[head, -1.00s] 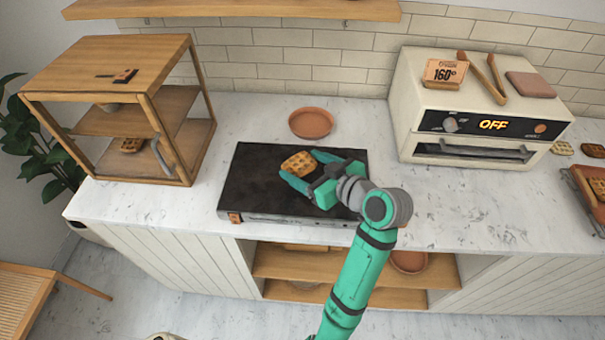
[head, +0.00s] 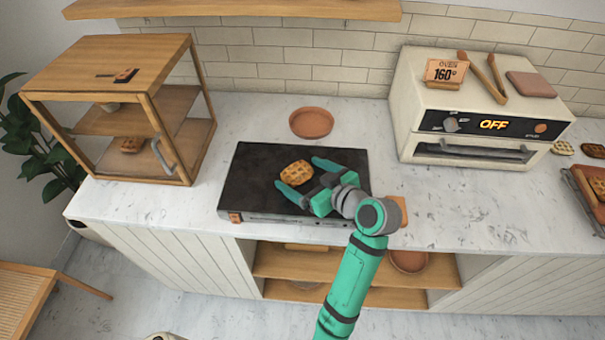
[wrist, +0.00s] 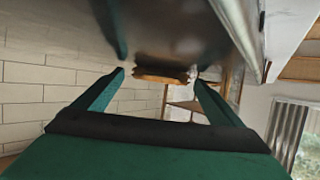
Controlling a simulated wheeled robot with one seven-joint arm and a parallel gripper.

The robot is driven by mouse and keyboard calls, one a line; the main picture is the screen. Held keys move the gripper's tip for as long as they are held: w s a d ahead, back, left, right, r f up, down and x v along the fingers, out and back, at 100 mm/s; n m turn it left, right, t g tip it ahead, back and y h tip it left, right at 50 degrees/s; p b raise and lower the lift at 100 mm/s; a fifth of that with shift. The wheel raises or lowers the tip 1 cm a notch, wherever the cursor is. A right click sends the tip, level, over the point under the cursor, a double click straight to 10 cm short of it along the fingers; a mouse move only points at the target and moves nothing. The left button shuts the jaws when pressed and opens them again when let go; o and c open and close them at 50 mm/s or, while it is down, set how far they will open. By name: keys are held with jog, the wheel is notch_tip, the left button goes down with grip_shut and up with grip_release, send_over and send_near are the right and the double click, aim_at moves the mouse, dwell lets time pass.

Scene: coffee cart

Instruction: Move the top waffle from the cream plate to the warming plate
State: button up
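My gripper (head: 300,174) is open, low over the plate, coming in from the right. Its two fingertips are spread either side of the waffle's right end, with gaps. In the wrist view the waffle shows edge-on (wrist: 160,76) beyond and between the open fingers (wrist: 158,80), against the dark plate surface. I cannot make out a cream plate in any view.
A terracotta dish (head: 311,122) stands behind the warming plate. A wooden cabinet (head: 120,110) is at left, an oven (head: 480,110) reading OFF at right. A brown flat thing (head: 401,208) is partly hidden by my arm. Counter between plate and oven is mostly clear.

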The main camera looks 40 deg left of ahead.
jog(key=shift+r, duration=0.15)
jog(key=v, duration=1.2)
dwell(0.4)
